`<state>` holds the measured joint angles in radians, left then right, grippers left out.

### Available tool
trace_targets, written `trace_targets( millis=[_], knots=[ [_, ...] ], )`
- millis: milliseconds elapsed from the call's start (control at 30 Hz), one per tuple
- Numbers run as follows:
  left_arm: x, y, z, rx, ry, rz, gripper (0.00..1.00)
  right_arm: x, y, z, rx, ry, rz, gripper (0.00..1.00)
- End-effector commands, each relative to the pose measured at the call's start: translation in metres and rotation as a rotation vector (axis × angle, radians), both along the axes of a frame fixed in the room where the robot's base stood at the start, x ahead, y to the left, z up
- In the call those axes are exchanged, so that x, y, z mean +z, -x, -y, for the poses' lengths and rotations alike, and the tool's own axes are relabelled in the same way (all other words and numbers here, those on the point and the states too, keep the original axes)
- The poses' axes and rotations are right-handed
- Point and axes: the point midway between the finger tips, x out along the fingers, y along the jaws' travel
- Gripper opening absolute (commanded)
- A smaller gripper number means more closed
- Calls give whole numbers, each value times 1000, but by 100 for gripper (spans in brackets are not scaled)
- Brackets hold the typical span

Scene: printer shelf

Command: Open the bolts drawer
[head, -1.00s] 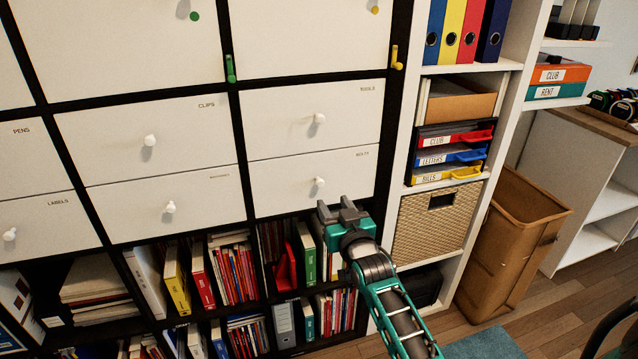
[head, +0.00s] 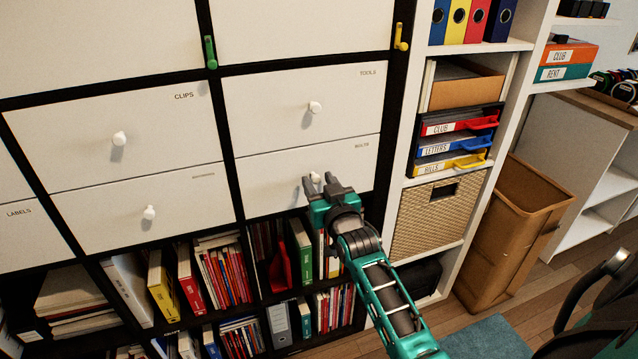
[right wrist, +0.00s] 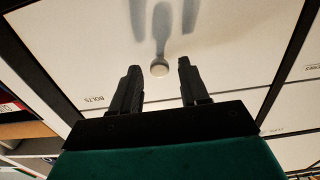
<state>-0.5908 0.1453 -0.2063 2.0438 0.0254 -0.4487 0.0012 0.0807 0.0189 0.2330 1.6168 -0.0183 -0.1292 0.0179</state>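The bolts drawer (head: 268,185) is a shut white front below the tools drawer, with small lettering at its upper right. Its round white knob (head: 315,177) shows just behind my right gripper's fingers. My right gripper (head: 322,184) is open in front of the drawer. In the right wrist view the drawer front (right wrist: 100,60) shows its BOLTS label, and the knob (right wrist: 160,69) lies between and just beyond the two fingertips (right wrist: 158,70). The fingers appear apart from the knob. My left gripper is not in view.
The tools drawer (head: 270,110) above is shut, as is the clips drawer (head: 60,135). Open cubbies with books (head: 222,275) lie below. A white shelf with coloured trays (head: 450,148) and a wicker basket (head: 425,225) stands at the right, beside a brown bin (head: 515,230).

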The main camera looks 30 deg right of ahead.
Motion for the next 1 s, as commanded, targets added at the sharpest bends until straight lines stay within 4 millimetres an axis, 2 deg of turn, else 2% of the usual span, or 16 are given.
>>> trace_targets(
  millis=[67, 433, 1000],
  knots=[
    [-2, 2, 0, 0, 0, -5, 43, 0, 0, 0, 0, 0, 0, 36],
    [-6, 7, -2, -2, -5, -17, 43, 0, 0, 0, 0, 0, 0, 1],
    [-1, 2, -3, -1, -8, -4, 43, 1, 0, 0, 0, 0, 0, 0]
  ],
)
